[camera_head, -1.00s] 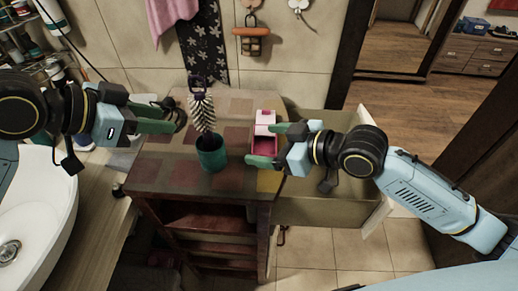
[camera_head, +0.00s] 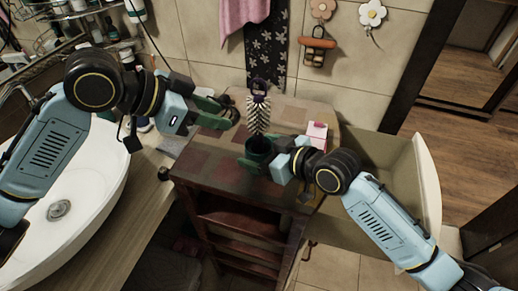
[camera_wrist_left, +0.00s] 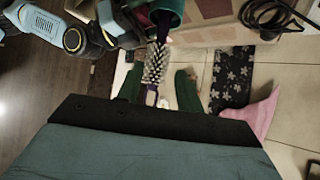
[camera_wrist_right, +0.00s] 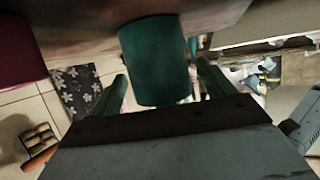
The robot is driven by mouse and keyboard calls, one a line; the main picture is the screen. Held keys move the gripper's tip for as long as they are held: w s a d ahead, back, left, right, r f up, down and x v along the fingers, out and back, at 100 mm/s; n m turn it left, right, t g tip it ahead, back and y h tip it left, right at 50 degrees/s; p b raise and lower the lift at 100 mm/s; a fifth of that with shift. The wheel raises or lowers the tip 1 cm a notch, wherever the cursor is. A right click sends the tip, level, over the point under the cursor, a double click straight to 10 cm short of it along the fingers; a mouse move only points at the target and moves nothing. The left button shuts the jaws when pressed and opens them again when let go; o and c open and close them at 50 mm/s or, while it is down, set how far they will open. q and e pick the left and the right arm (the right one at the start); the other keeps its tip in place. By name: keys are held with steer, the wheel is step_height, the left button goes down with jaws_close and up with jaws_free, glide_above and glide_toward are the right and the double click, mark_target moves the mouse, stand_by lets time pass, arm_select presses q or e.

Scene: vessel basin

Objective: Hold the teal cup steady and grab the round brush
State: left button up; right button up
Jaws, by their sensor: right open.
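The round brush (camera_head: 259,113), with pale bristles and a dark purple looped handle, stands upright in the teal cup (camera_head: 256,158) on the wooden cabinet top. My left gripper (camera_head: 232,112) is open and empty, just left of the brush. In the left wrist view the brush (camera_wrist_left: 155,65) shows ahead, between the spread fingers. My right gripper (camera_head: 262,153) is open at the cup, coming from the right, and partly hides it in the head view. In the right wrist view the cup (camera_wrist_right: 153,60) is between the open fingers; contact cannot be told.
A pink box (camera_head: 317,132) stands on the cabinet top (camera_head: 205,155), behind my right gripper. A white basin (camera_head: 95,195) is at the left, below my left arm. Towels hang on the wall behind.

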steer(key=shift+w+a+f, duration=0.2)
steer(key=shift+w+a, duration=0.05)
steer(key=shift+a, duration=0.1)
